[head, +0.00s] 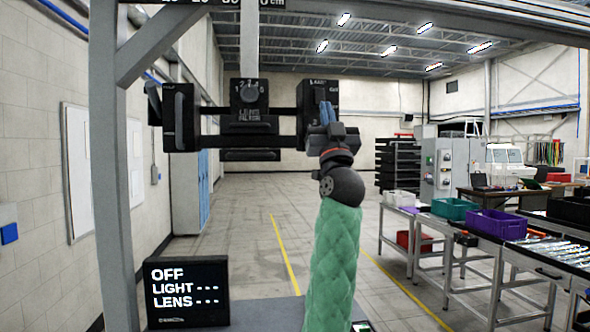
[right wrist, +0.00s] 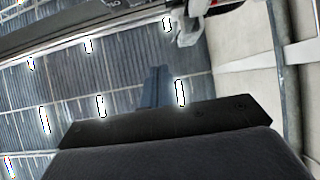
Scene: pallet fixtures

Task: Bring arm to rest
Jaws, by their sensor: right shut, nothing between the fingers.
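My right arm, in a green quilted sleeve, rises from the bottom of the head view. Its gripper (head: 327,112) points up, with slim blue fingers, in front of the right-hand black box of a fixture. I cannot tell whether it touches that box. In the right wrist view the blue fingers (right wrist: 157,75) are together and empty, with the ceiling and its lamps behind them. My left gripper is in neither view.
The fixture has a dial box (head: 249,98) and a left-hand black box (head: 180,117) on dark rails. A grey post (head: 112,200) stands left. A black display (head: 187,293) reads OFF. A workbench with a purple bin (head: 496,224) stands right. Open floor lies behind.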

